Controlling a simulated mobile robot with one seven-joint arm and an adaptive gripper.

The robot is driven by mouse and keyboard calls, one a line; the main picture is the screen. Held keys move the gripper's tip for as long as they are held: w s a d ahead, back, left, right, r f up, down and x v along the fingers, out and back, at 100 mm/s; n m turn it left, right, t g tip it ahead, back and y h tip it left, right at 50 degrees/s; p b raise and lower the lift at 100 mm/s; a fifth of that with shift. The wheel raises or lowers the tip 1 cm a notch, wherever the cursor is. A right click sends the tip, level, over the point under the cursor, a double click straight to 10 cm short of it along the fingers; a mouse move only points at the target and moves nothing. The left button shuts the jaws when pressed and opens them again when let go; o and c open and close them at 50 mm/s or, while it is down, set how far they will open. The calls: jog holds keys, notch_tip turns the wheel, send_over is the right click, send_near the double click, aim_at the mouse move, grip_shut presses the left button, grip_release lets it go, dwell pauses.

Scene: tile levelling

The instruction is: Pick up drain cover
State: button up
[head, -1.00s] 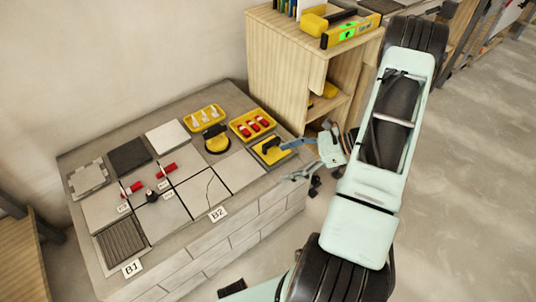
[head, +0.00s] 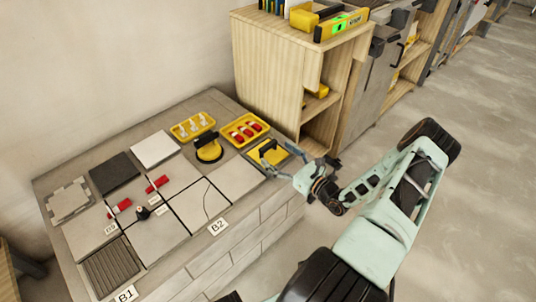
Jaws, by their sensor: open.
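A dark grey square with parallel slats (head: 112,268), which looks like the drain cover, lies flat at the near left corner of the stone bench, behind the B1 label (head: 125,294). My gripper (head: 279,161) is open and empty at the bench's right edge, beside the yellow-topped tool (head: 268,153). It is well to the right of the slatted square, with several tiles between them. No part of my arm hides the square.
Light tiles (head: 155,234) cover the bench (head: 250,215), with red clips and a dark knob among them. Yellow trays (head: 193,126) and a yellow-and-black suction cup (head: 208,149) stand toward the back. A wooden shelf (head: 270,72) rises behind, close to my gripper.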

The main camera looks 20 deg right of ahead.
aim_at(270, 146)
jog(key=b+x, duration=0.1)
jog(key=x, duration=0.1)
jog(key=b+x, duration=0.1)
jog(key=x, duration=0.2)
jog(key=shift+w+d+r, duration=0.1)
jog(key=shift+w, duration=0.25)
jog(key=c, duration=1.3)
jog(key=shift+r, duration=0.2)
